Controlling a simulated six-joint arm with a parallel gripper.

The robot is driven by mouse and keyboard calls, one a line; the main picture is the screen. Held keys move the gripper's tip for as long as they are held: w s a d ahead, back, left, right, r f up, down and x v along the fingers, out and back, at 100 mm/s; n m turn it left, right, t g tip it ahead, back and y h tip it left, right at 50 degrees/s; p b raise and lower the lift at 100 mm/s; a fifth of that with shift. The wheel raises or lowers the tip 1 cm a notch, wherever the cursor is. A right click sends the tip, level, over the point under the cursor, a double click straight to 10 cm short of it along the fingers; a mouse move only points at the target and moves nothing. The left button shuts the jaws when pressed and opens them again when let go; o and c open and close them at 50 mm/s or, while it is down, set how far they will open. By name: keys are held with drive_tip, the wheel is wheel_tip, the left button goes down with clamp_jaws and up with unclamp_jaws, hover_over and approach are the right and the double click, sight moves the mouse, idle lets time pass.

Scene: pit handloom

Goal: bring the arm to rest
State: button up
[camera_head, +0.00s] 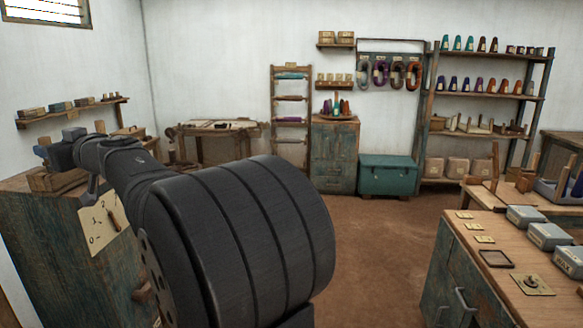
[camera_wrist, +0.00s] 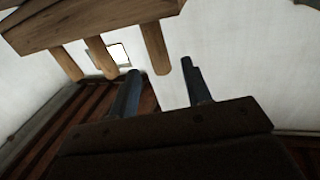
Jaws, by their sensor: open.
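My arm (camera_head: 230,225) stretches across the left and middle of the head view, with its far end over the worn blue-green cabinet (camera_head: 50,255) at left. In the wrist view, the two dark fingers of my gripper (camera_wrist: 162,83) stand apart with nothing between them. A wooden bar with thick pegs (camera_wrist: 95,22) shows above the fingers. I cannot tell whether it touches them. In the head view the fingertips are too small to make out near the far end of the arm.
A card with marks and a small lever (camera_head: 107,222) is on the left cabinet. A workbench (camera_head: 470,240) with grey boxes stands at right. A teal chest (camera_head: 388,176) and a shelf rack (camera_head: 485,95) line the back wall. The brown floor (camera_head: 375,235) between is clear.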

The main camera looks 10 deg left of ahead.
drive_tip(key=x, duration=0.4)
drive_tip(key=shift+a, duration=0.3)
wheel_tip(320, 180, up, 7)
drive_tip(key=shift+w+f, duration=0.1)
drive_tip(key=s+d+r+n+g, duration=0.1)
drive_tip(key=s+d, duration=0.3)
drive_tip(key=s, duration=0.4)
drive_tip(key=s+d+r+n+g, duration=0.1)
drive_tip(key=s+d+r+g, duration=0.1)
drive_tip(key=s, duration=0.6)
drive_tip(key=shift+s+d+n+g+y, duration=0.3)
drive_tip(key=shift+d+n+g, duration=0.1)
drive_tip(key=shift+d+g, duration=0.5)
drive_tip(key=shift+w+d+t, duration=0.1)
drive_tip(key=shift+w+t, duration=0.05)
drive_tip(key=shift+t, duration=0.15)
